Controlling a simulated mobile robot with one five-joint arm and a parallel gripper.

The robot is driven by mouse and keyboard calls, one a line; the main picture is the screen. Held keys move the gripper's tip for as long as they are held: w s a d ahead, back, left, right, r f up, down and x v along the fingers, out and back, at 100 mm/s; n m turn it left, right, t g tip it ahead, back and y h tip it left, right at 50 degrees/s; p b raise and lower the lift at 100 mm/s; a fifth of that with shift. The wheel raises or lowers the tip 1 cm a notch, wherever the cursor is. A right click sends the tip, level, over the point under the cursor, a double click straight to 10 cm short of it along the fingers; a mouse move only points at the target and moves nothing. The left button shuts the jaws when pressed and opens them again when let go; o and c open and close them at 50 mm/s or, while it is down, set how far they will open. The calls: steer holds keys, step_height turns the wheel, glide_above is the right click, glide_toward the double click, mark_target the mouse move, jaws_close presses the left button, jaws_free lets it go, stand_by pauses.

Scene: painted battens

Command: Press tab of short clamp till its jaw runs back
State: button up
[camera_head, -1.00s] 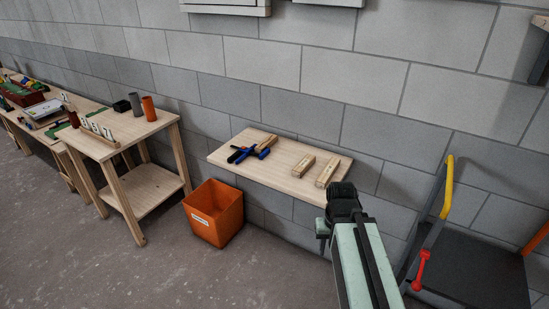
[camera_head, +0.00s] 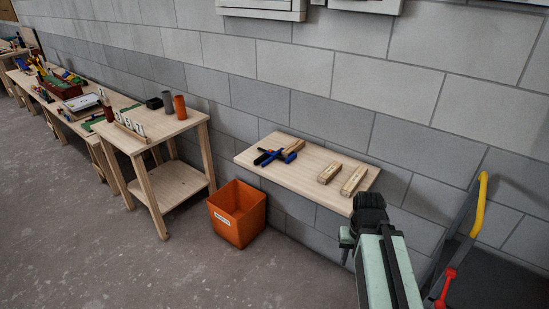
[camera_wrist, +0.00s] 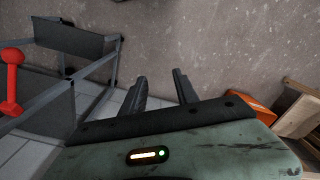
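A blue and black clamp (camera_head: 285,156) lies at the left part of a wall shelf (camera_head: 318,179) in the head view, against a wooden batten. Its tab and jaw are too small to make out, and I cannot tell whether one clamp or more lie there. My gripper shows in the wrist view (camera_wrist: 158,88) with its two dark fingers apart and nothing between them. In the head view my arm is in front of the shelf's right end, apart from the clamp, and the fingers are hidden.
Two short wooden blocks (camera_head: 341,179) lie on the shelf's right half. An orange bin (camera_head: 238,216) stands on the floor below. A wooden table (camera_head: 150,133) stands left. A trolley with a yellow handle (camera_head: 479,204) is at right. The floor in front is clear.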

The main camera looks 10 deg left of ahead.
jaws_close()
stand_by(1.9)
